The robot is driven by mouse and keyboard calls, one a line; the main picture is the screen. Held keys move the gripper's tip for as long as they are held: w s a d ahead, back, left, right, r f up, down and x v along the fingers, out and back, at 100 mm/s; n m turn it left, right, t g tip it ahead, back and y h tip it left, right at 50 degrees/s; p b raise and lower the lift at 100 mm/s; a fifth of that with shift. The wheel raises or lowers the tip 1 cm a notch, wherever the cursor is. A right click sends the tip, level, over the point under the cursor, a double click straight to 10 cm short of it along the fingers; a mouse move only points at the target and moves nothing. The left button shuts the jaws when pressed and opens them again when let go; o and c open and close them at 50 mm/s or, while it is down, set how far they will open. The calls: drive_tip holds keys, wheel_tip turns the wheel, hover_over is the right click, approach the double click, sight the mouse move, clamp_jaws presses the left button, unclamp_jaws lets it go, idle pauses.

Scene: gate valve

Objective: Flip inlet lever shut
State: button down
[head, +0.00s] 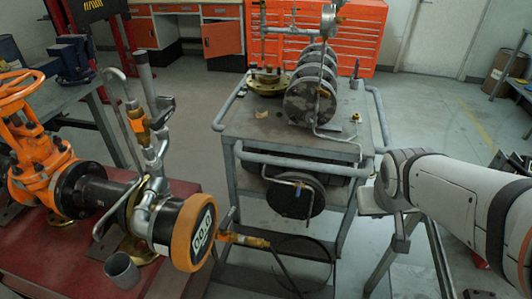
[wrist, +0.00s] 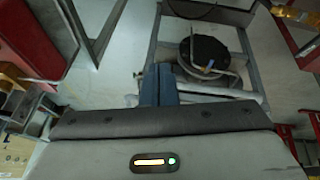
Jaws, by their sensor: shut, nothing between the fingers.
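The orange gate valve (head: 40,165) stands on a red-topped bench at the left of the head view. A black pipe joins it to a fitting with an orange-rimmed round gauge (head: 201,232). Above the pipe rises small pipework with a grey upright handle (head: 146,78) and an orange fitting (head: 138,122). Another orange fitting (head: 245,240) sits on a hose beside the gauge. I cannot tell which part is the inlet lever. My gripper (wrist: 157,72) is shut and empty in the wrist view. My arm enters from the right in the head view, well apart from the valve.
A grey cart (head: 245,135) with tube rails stands between the valve bench and my arm. It carries several dark discs (head: 311,100) and a black disc (head: 295,198) low at its front. A grey cup (head: 122,270) stands on the red bench. Orange cabinets line the back.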

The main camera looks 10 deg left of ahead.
sight(235, 212)
drive_tip(key=w+a+f+n+t+y+b, duration=0.2)
drive_tip(key=w+a+f+n+t+b, duration=0.15)
drive_tip(key=w+f, duration=0.45)
drive_tip(key=w+a+f+n+t+y+b, duration=0.2)
drive_tip(key=w+a+f+n+y+b, duration=0.15)
drive_tip(key=w+f, duration=0.4)
drive_tip(key=s+a+f+n+g+y+b, duration=0.3)
drive_tip(key=a+f+n+y, duration=0.1)
drive_tip(key=a+y, duration=0.25)
drive_tip(key=s+a+f+n+g+y+b, duration=0.3)
drive_tip(key=a+f+y, duration=0.1)
drive_tip(key=a+y, duration=0.25)
drive_tip(key=x, duration=1.3)
drive_tip(key=shift+s+r+b, duration=0.1)
drive_tip(key=shift+b, duration=0.2)
drive_tip(key=shift+a, duration=0.1)
